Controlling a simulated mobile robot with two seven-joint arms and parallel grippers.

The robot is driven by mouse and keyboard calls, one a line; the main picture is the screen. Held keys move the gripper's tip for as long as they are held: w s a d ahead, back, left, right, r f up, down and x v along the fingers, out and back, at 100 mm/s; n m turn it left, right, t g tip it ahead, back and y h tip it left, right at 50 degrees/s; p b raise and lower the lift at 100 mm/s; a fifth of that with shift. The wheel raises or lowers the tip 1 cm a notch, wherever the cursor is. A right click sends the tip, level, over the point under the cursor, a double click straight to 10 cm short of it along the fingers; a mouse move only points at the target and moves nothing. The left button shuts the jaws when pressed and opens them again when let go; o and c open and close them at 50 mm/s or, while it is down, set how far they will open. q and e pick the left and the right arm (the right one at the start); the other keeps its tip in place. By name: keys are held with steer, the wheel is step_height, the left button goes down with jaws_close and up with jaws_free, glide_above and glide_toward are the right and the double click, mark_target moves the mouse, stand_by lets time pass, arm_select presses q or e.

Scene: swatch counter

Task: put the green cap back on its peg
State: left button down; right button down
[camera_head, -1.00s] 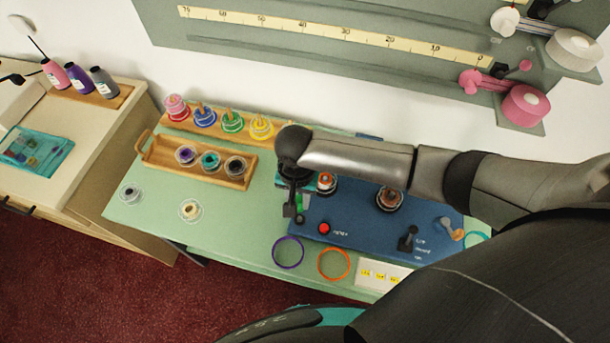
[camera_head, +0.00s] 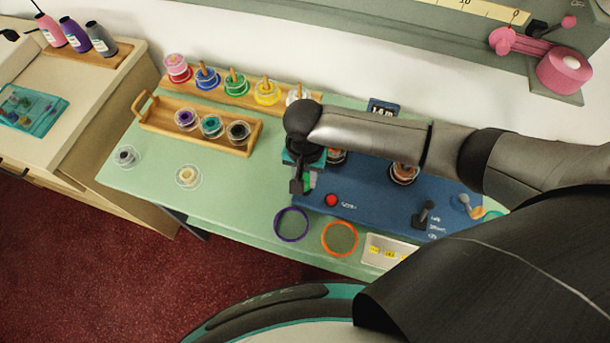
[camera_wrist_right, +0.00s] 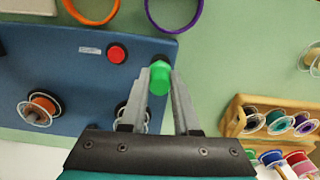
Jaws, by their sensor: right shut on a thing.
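The green cap (camera_wrist_right: 159,78) is a small bright green cylinder between the fingertips of my right gripper (camera_wrist_right: 160,84), which is shut on it. Whether the cap touches the board is unclear. My left gripper is not in view.
A red button (camera_head: 331,200) sits on the board near the gripper. A purple ring (camera_head: 277,230) and an orange ring (camera_head: 324,241) lie in front. A wooden tray (camera_head: 150,119) of spools stands to the left. The green counter (camera_head: 235,203) is clear between.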

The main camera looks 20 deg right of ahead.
steer(key=shift+f, duration=0.15)
stand_by(0.5)
steer(key=shift+f+b, duration=0.5)
steer(key=shift+f, duration=0.55)
steer(key=c, duration=0.6)
jaws_free()
steer(key=shift+o, duration=0.2)
step_height(320, 180, up, 7)
steer(key=p, duration=0.9)
steer(key=shift+r, duration=0.1)
